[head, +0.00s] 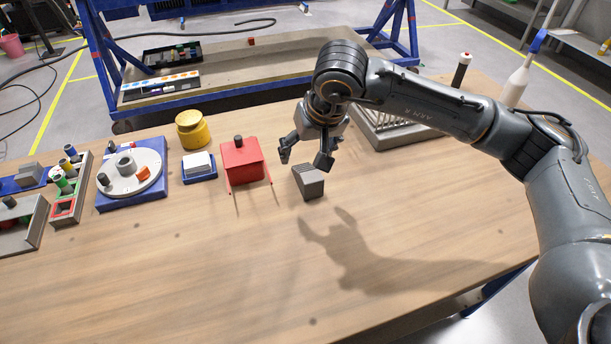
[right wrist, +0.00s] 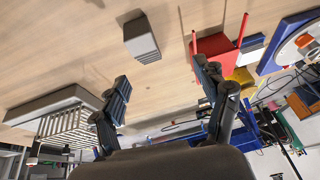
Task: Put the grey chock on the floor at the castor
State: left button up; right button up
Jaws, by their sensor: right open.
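The grey chock (head: 308,182), a small ribbed wedge-like block, stands on the wooden table just below my right gripper (head: 304,161). In the right wrist view the chock (right wrist: 141,40) lies beyond the fingertips, towards the left finger. My right gripper (right wrist: 163,77) is open, with nothing between its fingers, and hangs above the table apart from the chock. A dark shape (head: 120,127) at the foot of the blue-framed cart, behind the table edge, may be a castor; it is mostly hidden. My left gripper is not in view.
A red stool-like stand (head: 243,160) is left of the chock. Further left are a blue-and-white tray (head: 199,167), yellow cylinder (head: 193,130) and rotary jig (head: 130,170). A grey slatted rack (head: 400,135) is at right. The blue cart (head: 407,50) stands behind. The table's front is clear.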

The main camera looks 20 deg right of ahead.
jog(key=w+d+h, duration=0.1)
jog(key=d, duration=0.1)
jog(key=p, duration=0.1)
send_over(309, 171)
jog(key=s, duration=0.2)
notch_tip(309, 171, down, 6)
jog(key=shift+w+f, duration=0.35)
jog(key=shift+f, duration=0.3)
jog(key=shift+w+f+p, duration=0.1)
jog(key=shift+f+p, duration=0.2)
jog(key=shift+p, duration=0.2)
jog(key=p+x, duration=0.1)
jog(key=x, duration=0.2)
jog(key=shift+w+f, duration=0.1)
jog(key=shift+f, duration=0.2)
jog(key=shift+w+f, duration=0.2)
jog(key=shift+f, duration=0.2)
jog(key=shift+c, duration=0.2)
